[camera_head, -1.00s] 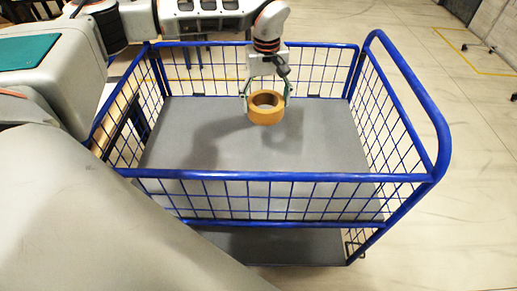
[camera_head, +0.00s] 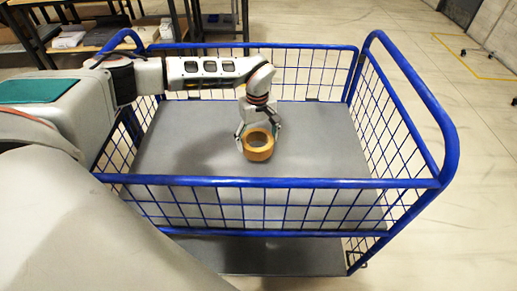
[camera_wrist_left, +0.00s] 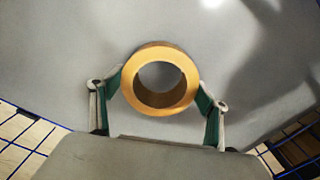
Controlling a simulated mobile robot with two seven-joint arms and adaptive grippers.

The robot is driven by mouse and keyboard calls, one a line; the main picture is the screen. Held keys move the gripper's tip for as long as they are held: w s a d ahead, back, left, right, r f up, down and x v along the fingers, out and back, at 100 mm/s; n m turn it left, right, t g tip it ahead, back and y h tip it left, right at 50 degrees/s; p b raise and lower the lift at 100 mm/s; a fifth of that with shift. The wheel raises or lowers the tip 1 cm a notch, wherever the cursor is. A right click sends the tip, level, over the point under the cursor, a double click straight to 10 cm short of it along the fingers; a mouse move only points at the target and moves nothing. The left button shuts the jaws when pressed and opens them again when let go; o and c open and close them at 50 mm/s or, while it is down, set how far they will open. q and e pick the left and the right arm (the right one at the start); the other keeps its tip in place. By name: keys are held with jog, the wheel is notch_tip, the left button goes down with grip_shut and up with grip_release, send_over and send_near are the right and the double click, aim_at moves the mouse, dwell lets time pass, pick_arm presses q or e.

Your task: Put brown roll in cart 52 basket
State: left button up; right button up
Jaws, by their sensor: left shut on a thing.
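The brown roll (camera_head: 258,145) is a ring of tape, held over the grey floor of the blue wire-sided cart (camera_head: 300,183). My left gripper (camera_head: 258,138) is shut on the roll, one finger on each side of it. In the left wrist view the roll (camera_wrist_left: 161,78) sits between the green-padded fingertips (camera_wrist_left: 160,95), with the grey cart floor behind it. I cannot tell whether the roll touches the floor. No cart number is readable. My right gripper is not in view.
The cart has a raised blue handle (camera_head: 447,150) on the right and mesh walls all round. Most of the cart floor (camera_head: 205,135) is bare. Shelving with boxes (camera_head: 70,38) stands behind on the left. Open floor (camera_head: 470,215) lies to the right.

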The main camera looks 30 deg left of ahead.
pick_arm(q)
notch_tip(320, 180, down, 4)
jog(key=shift+s+f+b, duration=0.1)
jog(key=shift+b, duration=0.35)
jog(key=shift+f, duration=0.15)
jog(key=o, duration=1.3)
jog(key=shift+c, duration=0.2)
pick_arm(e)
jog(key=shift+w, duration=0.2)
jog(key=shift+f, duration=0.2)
